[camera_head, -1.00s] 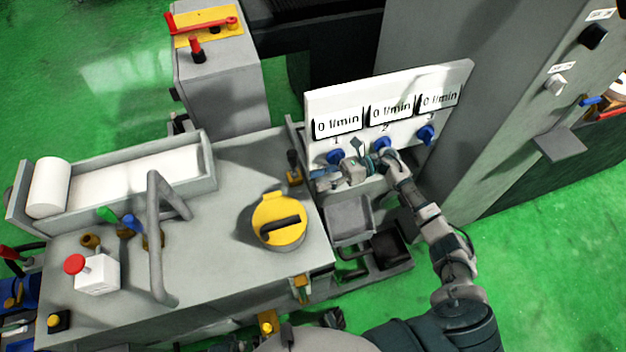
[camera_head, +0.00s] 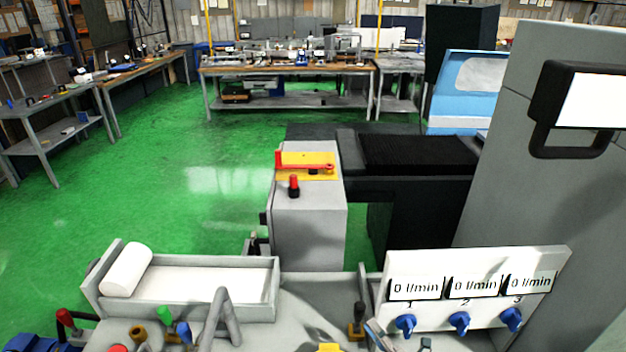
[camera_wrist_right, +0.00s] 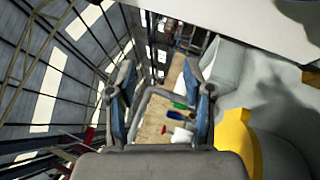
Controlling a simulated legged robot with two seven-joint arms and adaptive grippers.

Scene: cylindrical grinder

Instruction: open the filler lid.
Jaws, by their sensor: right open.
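The yellow filler lid (camera_head: 328,347) shows only as a sliver at the bottom edge of the head view. In the right wrist view part of the yellow lid (camera_wrist_right: 240,140) shows at the lower right, beside my right gripper (camera_wrist_right: 160,80), not between its fingers. The right gripper is open, its two fingers apart with nothing held. In the head view only a small grey part of it (camera_head: 425,345) shows at the bottom edge, below the blue knobs. The lid's black handle is out of view. My left gripper is in neither current view.
A bent grey pipe handle (camera_head: 222,318) stands on the machine top, left of the lid. A white panel (camera_head: 470,318) with blue knobs is to the right. A paper-roll tray (camera_head: 190,282) lies at the left. Coloured knobs (camera_wrist_right: 180,110) show beyond the fingers.

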